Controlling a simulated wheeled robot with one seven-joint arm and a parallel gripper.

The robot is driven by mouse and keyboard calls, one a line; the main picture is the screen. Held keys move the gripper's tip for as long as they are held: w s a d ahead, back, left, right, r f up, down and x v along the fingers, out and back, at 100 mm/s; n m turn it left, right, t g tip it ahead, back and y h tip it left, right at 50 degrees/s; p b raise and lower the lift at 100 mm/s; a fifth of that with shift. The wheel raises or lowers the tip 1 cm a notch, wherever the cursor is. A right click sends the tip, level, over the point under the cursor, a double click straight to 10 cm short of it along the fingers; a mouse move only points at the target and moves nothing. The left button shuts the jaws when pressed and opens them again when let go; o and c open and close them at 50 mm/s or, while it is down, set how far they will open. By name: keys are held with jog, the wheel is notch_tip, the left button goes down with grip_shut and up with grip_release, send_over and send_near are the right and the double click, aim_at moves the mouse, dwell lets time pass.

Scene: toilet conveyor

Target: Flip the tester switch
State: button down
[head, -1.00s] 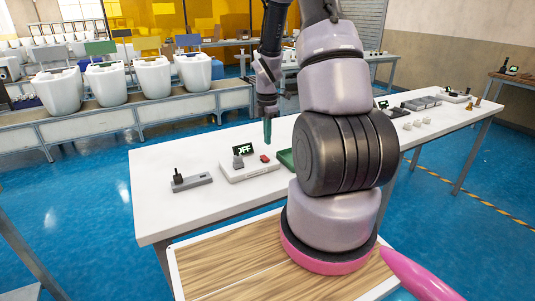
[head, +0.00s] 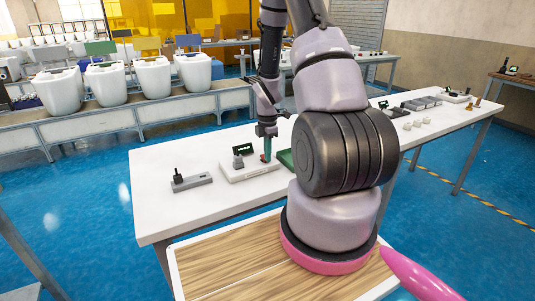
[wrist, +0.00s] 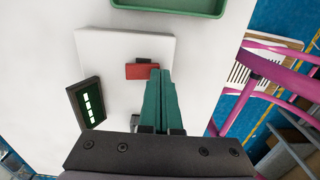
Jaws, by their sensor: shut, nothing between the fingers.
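The tester (head: 240,170) is a white box on the white table, with a dark display (head: 243,149), a grey block (head: 238,161) and a red switch (head: 263,157). The display shows a row of light characters too small to read. In the wrist view, the tester (wrist: 110,50), the display (wrist: 88,104) and the red switch (wrist: 142,71) show again. My gripper (head: 266,155) is shut and empty, its teal fingers pointing down at the switch. In the wrist view, the fingertips (wrist: 161,72) overlap the right end of the switch; I cannot tell whether they touch it.
A grey device with a black lever (head: 180,180) lies left of the tester. A green tray (head: 286,159) lies just right of it, partly hidden by my arm. Small parts (head: 420,122) lie farther right on the table. White toilets (head: 107,82) stand on the conveyor behind.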

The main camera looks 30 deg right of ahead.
jog(key=shift+r, duration=0.75)
